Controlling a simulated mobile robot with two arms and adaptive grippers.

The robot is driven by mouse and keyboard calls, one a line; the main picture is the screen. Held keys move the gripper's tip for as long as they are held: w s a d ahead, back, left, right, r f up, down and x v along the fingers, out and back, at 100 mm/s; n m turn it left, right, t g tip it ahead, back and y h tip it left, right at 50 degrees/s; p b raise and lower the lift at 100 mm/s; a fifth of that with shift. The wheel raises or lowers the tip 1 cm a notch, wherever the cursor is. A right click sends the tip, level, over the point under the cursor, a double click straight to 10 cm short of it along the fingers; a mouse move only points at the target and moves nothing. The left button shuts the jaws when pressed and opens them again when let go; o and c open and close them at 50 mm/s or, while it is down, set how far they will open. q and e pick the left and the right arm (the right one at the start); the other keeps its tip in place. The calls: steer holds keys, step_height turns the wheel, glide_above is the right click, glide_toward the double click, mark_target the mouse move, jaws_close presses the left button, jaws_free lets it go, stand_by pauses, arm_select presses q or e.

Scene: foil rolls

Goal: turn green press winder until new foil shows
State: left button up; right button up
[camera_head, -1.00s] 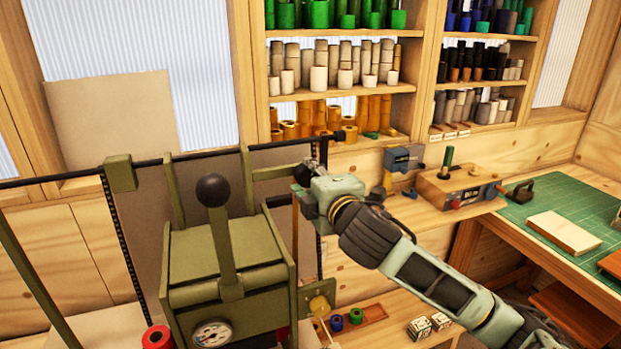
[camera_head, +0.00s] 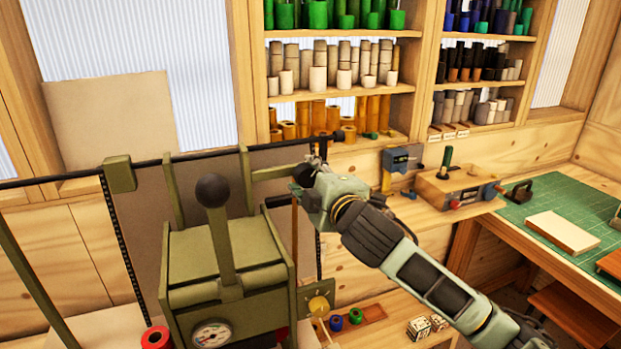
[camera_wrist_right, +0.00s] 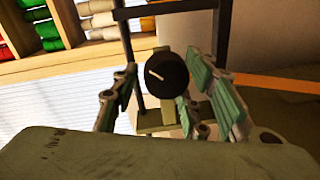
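The green press (camera_head: 225,265) stands at left front in the head view, with a black ball-topped lever (camera_head: 213,190) and a round gauge (camera_head: 211,334). My right gripper (camera_head: 306,174) is at the end of the press's upper right bracket (camera_head: 280,173). In the right wrist view, a round black knob (camera_wrist_right: 166,72) with a short pale mark lies between the spread fingers of my right gripper (camera_wrist_right: 168,100). Gaps show on both sides of the knob. An olive-green part (camera_wrist_right: 155,118) shows behind it. My left gripper is out of view.
Shelves of foil rolls (camera_head: 345,78) stand behind. A red roll (camera_head: 156,338) is at lower left. A yellow knob (camera_head: 318,305) sits low on the press's right side. A wooden tray with small rolls (camera_head: 372,312) and a green cutting mat (camera_head: 560,205) lie to the right.

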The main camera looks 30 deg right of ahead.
steer(key=o, duration=0.3)
steer(key=shift+d+r, duration=0.1)
steer(key=shift+s, duration=0.25)
steer(key=v, duration=0.7)
steer(key=shift+c, duration=0.2)
